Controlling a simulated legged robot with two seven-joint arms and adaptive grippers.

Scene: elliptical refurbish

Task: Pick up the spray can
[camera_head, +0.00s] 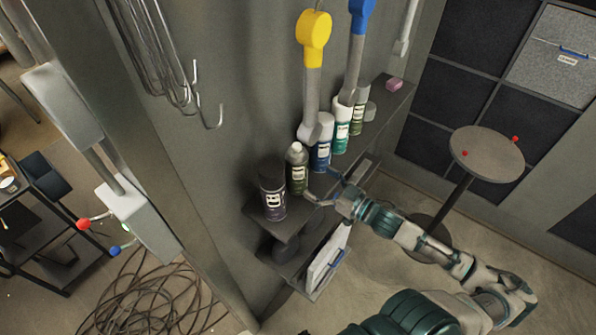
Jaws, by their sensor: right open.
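Several spray cans stand upright in a row on a narrow dark shelf (387,112) along the wall. The nearest is a dark purple-black can (273,192) at the shelf's near end. Behind it stand an olive can (297,170), a blue-and-white can (321,145), a teal-and-white can (341,130) and a dark green can (357,118). My right gripper (318,187) reaches in from the lower right, open and empty. Its fingers point left, close to the right side of the olive can. I cannot tell whether they touch it. My left gripper is not in view.
A yellow-headed tool (313,40) and a blue-headed tool (361,12) hang on the wall above the cans. Wire hooks (190,90) hang left. A lower shelf holds dark items and a white panel (327,260). A round stool (486,153) stands right; coiled cable (150,300) lies lower left.

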